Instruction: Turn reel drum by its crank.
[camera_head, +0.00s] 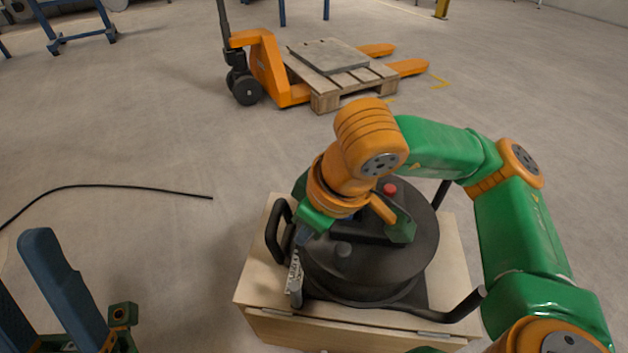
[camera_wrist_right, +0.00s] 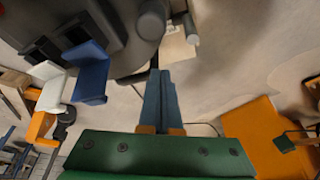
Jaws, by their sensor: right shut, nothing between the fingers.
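The black reel drum (camera_head: 370,265) lies flat on a wooden crate, with a red button on top. A grey perforated bar with a rounded end, which looks like the crank (camera_head: 295,275), stands at its left edge. My right gripper (camera_head: 304,240) is over the drum's left side, close to this bar. In the wrist view its blue fingers (camera_wrist_right: 162,76) are together and empty, pointing toward the drum (camera_wrist_right: 110,30). A grey rounded post (camera_wrist_right: 192,38) shows just beyond the fingertips, apparently apart from them. My left gripper (camera_head: 45,285) is open and empty at the lower left, away from the drum.
The wooden crate (camera_head: 262,285) bears the reel and its black tubular frame (camera_head: 466,305). A black cable (camera_head: 130,187) lies on the floor to the left. An orange pallet jack (camera_head: 268,65) with a loaded pallet (camera_head: 325,100) stands behind. The floor between is clear.

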